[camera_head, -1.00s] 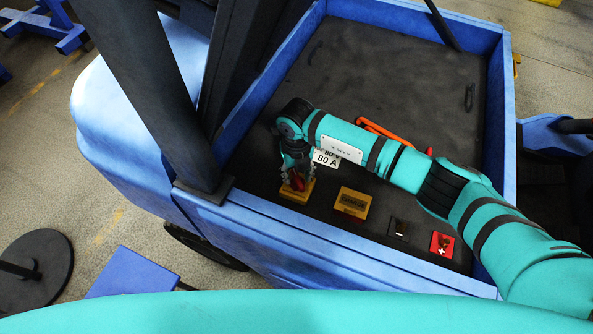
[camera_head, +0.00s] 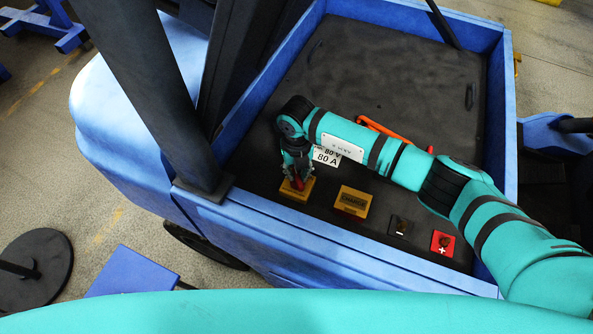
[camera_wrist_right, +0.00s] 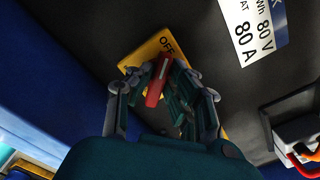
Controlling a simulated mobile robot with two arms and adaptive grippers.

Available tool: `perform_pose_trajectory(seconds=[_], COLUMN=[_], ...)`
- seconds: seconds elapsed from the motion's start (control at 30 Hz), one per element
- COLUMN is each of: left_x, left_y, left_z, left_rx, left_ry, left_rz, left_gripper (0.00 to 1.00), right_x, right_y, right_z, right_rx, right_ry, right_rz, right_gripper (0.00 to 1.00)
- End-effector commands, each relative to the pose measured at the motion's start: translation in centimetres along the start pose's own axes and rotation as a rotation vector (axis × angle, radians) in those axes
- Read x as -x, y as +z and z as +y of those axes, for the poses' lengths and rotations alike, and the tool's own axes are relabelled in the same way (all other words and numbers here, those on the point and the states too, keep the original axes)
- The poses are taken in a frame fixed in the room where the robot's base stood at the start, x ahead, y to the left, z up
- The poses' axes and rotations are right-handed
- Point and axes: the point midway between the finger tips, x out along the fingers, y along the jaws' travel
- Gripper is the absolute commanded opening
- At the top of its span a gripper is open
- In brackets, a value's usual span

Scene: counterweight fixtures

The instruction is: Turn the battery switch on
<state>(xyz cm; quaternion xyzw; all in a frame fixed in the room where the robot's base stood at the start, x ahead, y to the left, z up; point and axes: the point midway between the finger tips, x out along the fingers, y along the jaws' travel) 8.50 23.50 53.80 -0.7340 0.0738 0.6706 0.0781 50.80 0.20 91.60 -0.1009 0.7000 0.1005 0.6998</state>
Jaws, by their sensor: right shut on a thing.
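The battery switch has a yellow base (camera_head: 292,193) on the dark panel and a red handle (camera_head: 298,184). In the right wrist view the yellow base (camera_wrist_right: 140,52) shows the letters "OFF" near its upper edge, and the red handle (camera_wrist_right: 158,82) stands between the fingers. My right gripper (camera_head: 297,174) reaches down over the switch. In the wrist view the right gripper (camera_wrist_right: 166,92) is shut on the red handle. The fingers hide part of the base and any other marking on it. My left gripper is not in view.
A second yellow block (camera_head: 352,202), a small black part (camera_head: 398,226) and a red terminal marked plus (camera_head: 442,243) sit to the right. A white "80 A" label (camera_head: 327,156) is beside my arm. Blue walls (camera_head: 275,75) border the dark panel.

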Motion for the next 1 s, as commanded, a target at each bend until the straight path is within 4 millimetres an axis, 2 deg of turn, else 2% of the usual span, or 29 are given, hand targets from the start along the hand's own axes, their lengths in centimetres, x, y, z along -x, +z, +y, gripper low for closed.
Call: perform_pose_trajectory(seconds=[0.5,1.0], left_x=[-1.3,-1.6], left_y=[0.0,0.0], left_z=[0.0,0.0], left_rx=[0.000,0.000], left_ry=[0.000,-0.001], left_rz=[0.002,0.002], left_gripper=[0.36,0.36], right_x=[0.0,0.1], right_y=[-0.1,-0.3], right_z=[-0.4,-0.7], right_rx=[-0.458,-0.933], right_ry=[0.001,0.002], right_rz=[0.000,0.000], right_gripper=[0.00,0.00])
